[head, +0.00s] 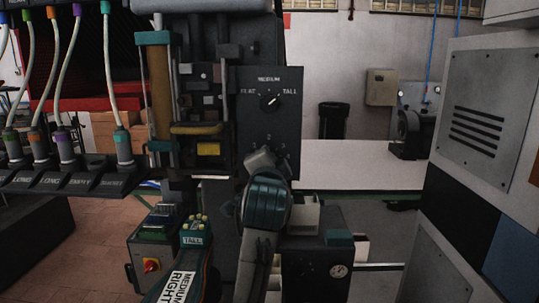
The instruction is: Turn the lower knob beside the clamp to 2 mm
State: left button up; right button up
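The lower knob is hidden behind my gripper, on the dark panel (285,120) of the press. Only a few small scale marks (269,136) show above the gripper; they are too small to read. My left gripper (258,157), whose arm rises from the bottom slightly left of the middle, is at the lower knob's place. Its fingers are seen from behind, so I cannot tell whether they are open, shut or touching the knob. The upper knob (269,101) is in clear view, its pointer towards the upper right, between MEDIUM and TALL. My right gripper is not in view.
The clamp column (159,90) stands left of the panel. A card marked MEDIUM RIGHT (178,285) and a box with a red switch (150,266) are below. A grey cabinet (490,110) bounds the right. A box with a gauge (338,271) stands right of my arm.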

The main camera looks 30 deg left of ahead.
pick_arm(q)
jog(key=shift+m, duration=0.3)
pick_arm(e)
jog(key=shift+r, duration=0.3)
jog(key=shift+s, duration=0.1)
pick_arm(q)
jog(key=o, duration=1)
jog(key=b+v, duration=0.5)
jog(key=v, duration=0.6)
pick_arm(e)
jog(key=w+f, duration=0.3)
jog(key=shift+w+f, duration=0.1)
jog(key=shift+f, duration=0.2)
pick_arm(q)
jog(key=shift+a, duration=0.1)
